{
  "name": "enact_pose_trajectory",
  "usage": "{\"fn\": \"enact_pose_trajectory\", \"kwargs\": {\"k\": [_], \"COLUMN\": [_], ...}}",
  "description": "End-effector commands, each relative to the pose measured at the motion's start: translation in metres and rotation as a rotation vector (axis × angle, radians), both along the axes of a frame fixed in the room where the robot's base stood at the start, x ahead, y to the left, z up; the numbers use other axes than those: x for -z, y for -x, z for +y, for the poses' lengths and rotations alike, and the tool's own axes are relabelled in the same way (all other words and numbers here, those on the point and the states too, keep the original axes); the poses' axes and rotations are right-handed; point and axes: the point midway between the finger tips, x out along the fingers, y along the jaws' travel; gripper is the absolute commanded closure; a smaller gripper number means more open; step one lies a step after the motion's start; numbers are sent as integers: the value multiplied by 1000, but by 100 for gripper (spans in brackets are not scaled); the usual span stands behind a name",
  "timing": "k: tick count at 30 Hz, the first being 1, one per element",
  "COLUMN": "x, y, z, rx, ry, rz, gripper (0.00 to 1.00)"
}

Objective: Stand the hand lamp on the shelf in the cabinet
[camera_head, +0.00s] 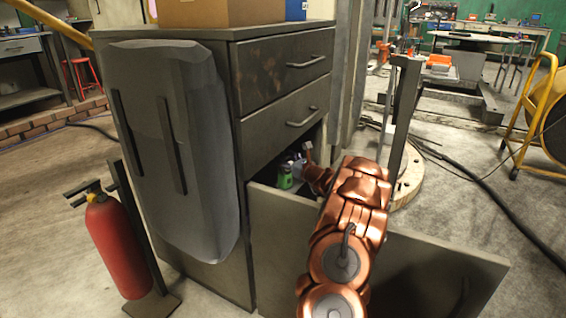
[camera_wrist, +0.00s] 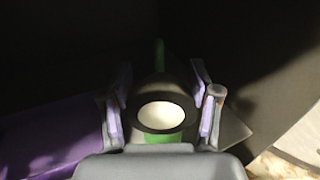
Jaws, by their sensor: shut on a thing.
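The hand lamp shows in the wrist view as a dark round head with a pale lens (camera_wrist: 161,116) and green parts. It sits between the two fingers of my gripper (camera_wrist: 162,95), which is shut on it. In the head view my gripper (camera_head: 298,168) is inside the lower opening of the dark grey cabinet (camera_head: 245,130), and a green part of the lamp (camera_head: 286,178) shows there. The cabinet's lower door (camera_head: 400,262) stands open. The shelf surface is mostly in shadow, and I cannot tell whether the lamp touches it.
A purple thing (camera_wrist: 50,138) lies left of my gripper in the wrist view. A red fire extinguisher (camera_head: 117,245) stands left of the cabinet. A cardboard box (camera_head: 205,12) is on the cabinet top. A post (camera_head: 404,115) on a round wooden base (camera_head: 408,180) stands right of the opening.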

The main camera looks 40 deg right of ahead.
Motion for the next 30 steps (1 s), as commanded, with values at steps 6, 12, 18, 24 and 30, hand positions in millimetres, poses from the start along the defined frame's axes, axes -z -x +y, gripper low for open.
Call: {"fn": "enact_pose_trajectory", "kwargs": {"k": [6,12,18,24,30], "x": [0,2,2,2,-2], "y": [0,0,0,0,5], "z": [0,1,1,1,0], "rx": [-1,-2,-2,-1,1], "ry": [0,0,0,0,-1], "rz": [-1,0,0,0,1], "gripper": [100,25,13,13,13]}}
